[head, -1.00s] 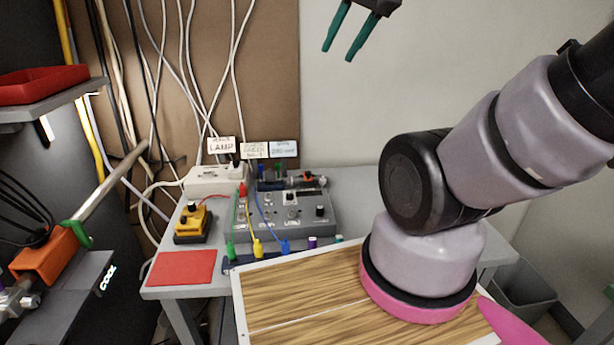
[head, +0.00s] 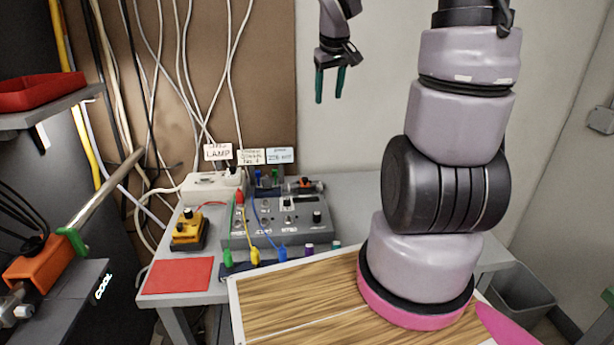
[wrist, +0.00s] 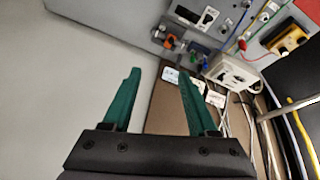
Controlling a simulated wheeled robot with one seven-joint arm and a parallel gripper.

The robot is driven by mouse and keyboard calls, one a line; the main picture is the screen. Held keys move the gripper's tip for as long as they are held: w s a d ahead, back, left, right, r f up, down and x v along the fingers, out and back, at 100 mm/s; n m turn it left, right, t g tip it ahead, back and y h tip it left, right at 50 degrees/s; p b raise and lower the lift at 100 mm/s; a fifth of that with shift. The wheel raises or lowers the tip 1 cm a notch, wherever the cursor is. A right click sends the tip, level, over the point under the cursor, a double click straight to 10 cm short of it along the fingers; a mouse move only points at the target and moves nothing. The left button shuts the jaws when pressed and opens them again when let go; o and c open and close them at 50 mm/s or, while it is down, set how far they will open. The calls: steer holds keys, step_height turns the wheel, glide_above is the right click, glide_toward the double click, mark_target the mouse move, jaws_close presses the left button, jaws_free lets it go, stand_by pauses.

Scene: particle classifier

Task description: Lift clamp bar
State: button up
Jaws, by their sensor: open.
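A silver metal bar (head: 105,192) slants up and to the right at the left of the head view. An orange block (head: 42,256) and a green clamp piece (head: 73,241) sit on its lower end. The bar (wrist: 290,108) also shows at the right edge of the wrist view. My gripper (head: 330,92) is open and empty, with its green fingers pointing down in front of the wall, well to the right of the bar. The open fingers (wrist: 152,72) also fill the middle of the wrist view.
A grey control box (head: 290,222) with plugged cables, a yellow device (head: 189,232) and a red mat (head: 178,275) are on the grey table. Hanging white cables (head: 190,70) are behind the bar. A shelf with a red tray (head: 40,92) stands above it.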

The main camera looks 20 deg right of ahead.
steer(key=w+d+f+n, duration=0.2)
steer(key=w+f, duration=0.4)
steer(key=f, duration=0.4)
steer(key=n+y, duration=0.3)
steer(key=y, duration=0.1)
glide_toward(305, 178)
steer(key=shift+g, duration=0.4)
steer(key=x, duration=0.8)
steer(key=shift+w, duration=0.2)
steer(key=shift+r, duration=0.1)
jaws_close()
